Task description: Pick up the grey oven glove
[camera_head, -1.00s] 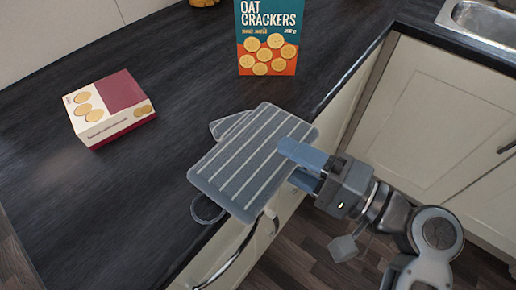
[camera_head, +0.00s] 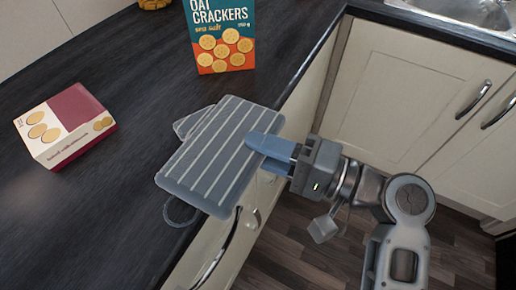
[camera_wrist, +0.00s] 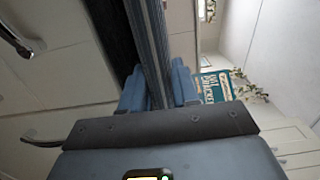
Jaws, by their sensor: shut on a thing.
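The grey oven glove (camera_head: 208,160) has pale stripes, a thumb part at its upper left and a hanging loop at its lower left. In the head view it is at the counter's front edge, partly overhanging. My gripper (camera_head: 262,152) is shut on its right edge, with one blue finger over the top and the other below. In the wrist view the glove (camera_wrist: 150,45) shows edge-on as a striped grey band between the blue fingers (camera_wrist: 158,90). Whether the glove still touches the counter is unclear.
A teal and orange oat crackers box (camera_head: 221,38) stands behind the glove on the dark counter (camera_head: 110,190). A white and maroon box (camera_head: 66,125) lies at the left. Cream cupboards with metal handles (camera_head: 474,98) and a sink (camera_head: 460,12) are at the right.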

